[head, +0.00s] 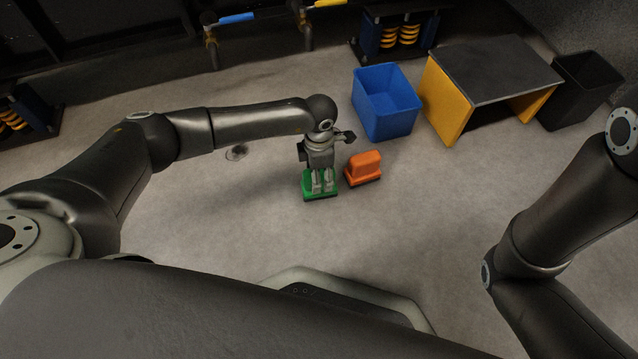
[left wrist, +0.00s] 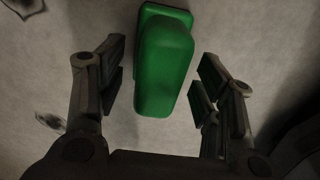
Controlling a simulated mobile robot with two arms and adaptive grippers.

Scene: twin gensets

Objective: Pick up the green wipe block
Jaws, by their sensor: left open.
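The green wipe block (head: 321,196) rests on the grey floor, with my left gripper (head: 322,186) right above it and covering much of it in the head view. In the left wrist view the green wipe block (left wrist: 163,62) has a raised rounded top on a wider base. It lies between the two open fingers of my left gripper (left wrist: 158,85). Gaps show between it and both fingers there. My right arm comes in at the right of the head view, but its gripper is out of frame.
An orange block (head: 364,167) stands close to the right of the green one. A blue bin (head: 387,101), a table with yellow sides (head: 446,101) and a black bin (head: 580,91) stand behind to the right. The floor left of the green block is mostly clear.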

